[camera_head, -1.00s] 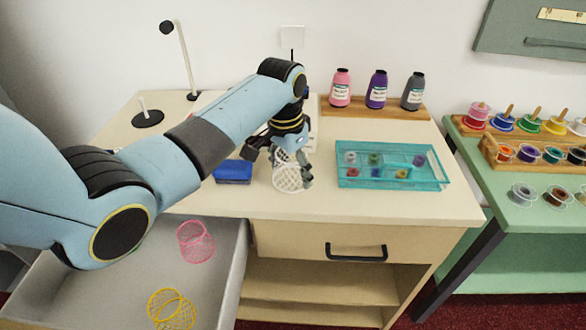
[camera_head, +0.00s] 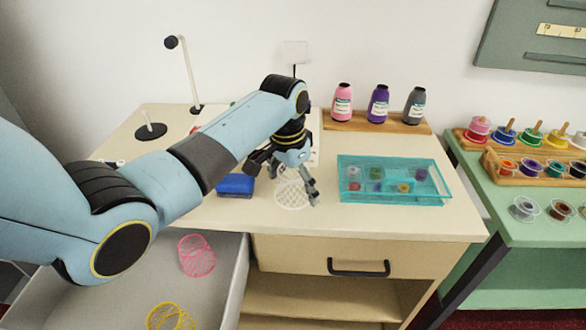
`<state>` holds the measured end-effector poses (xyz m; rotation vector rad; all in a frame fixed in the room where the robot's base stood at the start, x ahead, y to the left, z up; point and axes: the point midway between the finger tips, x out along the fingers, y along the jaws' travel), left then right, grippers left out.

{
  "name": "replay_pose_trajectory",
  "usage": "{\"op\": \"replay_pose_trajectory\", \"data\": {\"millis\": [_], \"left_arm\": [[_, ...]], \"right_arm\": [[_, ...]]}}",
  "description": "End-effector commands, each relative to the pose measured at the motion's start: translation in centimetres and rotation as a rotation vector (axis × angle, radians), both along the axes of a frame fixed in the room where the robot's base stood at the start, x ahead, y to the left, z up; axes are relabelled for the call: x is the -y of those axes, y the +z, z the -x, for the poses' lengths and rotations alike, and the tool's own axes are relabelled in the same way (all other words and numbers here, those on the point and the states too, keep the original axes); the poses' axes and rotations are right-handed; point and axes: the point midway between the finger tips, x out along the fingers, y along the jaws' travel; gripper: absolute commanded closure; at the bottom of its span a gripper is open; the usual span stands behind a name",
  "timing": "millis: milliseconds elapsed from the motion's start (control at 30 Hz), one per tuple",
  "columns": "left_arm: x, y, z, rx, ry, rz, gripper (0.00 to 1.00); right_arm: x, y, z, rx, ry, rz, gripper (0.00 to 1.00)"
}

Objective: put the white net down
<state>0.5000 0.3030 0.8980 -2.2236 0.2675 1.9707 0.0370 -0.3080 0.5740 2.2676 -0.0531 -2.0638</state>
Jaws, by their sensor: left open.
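The white net (camera_head: 292,193) is a small mesh tube on the cream counter (camera_head: 390,218), near its front edge, between a blue box and a teal tray. My left gripper (camera_head: 293,190) is just above and around the net with its fingers spread open. One dark finger is to the right of the net and the other to its left. The fingers partly cover the net's top. My right gripper is not in view.
The blue box (camera_head: 235,186) stands just left of the net. The teal tray (camera_head: 394,198) with several small spools is to the right. An open drawer (camera_head: 240,275) below holds a pink net (camera_head: 197,256) and a yellow net (camera_head: 170,317).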

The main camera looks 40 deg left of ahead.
Motion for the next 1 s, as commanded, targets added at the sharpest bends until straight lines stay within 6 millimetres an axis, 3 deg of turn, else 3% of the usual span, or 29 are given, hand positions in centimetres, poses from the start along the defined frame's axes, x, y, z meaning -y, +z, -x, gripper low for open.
{"op": "replay_pose_trajectory", "data": {"millis": [300, 500, 700, 1000], "left_arm": [[-0.2, 6.7, 0.7, 0.004, -0.001, -0.001, 0.04], [-0.4, 10.1, 1.1, 0.002, -0.001, -0.002, 0.04], [-0.3, 11.4, 1.3, 0.0, 0.0, 0.0, 0.04], [-0.3, 11.4, 1.3, 0.0, 0.0, 0.0, 0.04]], "right_arm": [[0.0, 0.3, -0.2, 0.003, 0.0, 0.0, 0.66], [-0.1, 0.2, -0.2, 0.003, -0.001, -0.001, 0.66], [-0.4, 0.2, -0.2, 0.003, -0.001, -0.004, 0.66], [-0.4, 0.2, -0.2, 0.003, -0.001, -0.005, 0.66]]}}
